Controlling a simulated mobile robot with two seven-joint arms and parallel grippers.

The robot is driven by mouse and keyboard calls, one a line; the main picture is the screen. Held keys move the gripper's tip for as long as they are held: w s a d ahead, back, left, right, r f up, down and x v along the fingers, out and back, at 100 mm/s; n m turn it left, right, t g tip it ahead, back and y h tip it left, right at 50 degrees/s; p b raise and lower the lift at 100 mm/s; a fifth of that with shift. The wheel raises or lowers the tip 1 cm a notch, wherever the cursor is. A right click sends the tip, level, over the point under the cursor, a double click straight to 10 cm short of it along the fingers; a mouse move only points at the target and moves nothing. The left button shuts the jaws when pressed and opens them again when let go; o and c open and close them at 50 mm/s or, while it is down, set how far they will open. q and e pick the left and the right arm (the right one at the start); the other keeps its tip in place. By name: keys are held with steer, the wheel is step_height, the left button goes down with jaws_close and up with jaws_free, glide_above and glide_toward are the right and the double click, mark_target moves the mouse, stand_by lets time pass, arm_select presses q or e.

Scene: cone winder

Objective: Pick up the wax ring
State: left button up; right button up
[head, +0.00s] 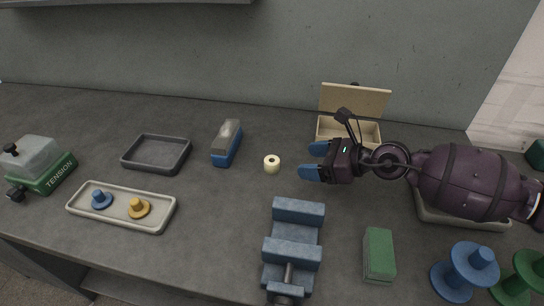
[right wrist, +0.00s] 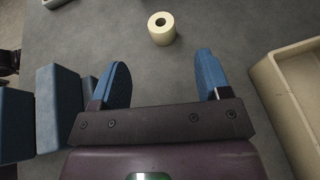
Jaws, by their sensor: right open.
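The wax ring (head: 272,164) is a small cream cylinder with a dark hole in its top. It stands upright on the grey bench near the middle of the head view. In the right wrist view the wax ring (right wrist: 162,29) is ahead of the fingertips, roughly between their lines. My right gripper (head: 312,161) comes in from the right, with its blue fingers apart and empty, pointing at the ring with a gap between. Its two fingers also show in the right wrist view (right wrist: 162,72). My left gripper is not in view.
An open cream box (head: 366,132) stands just behind my right gripper. A blue vise (head: 293,247) is in front of the ring, and a blue-grey block (head: 227,143) lies left of it. A green block (head: 379,254) and spools (head: 463,272) are at front right. A tray (head: 118,211) sits left.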

mark_target(273, 160)
steer(key=shift+w+f, duration=0.25)
steer(key=shift+f, duration=0.25)
steer(key=shift+w+a, duration=0.1)
steer(key=shift+a, duration=0.25)
steer(key=x, duration=0.3)
steer(key=shift+a, duration=0.25)
steer(key=shift+x, duration=3.2)
steer(key=c, duration=1)
steer(key=shift+r, duration=0.1)
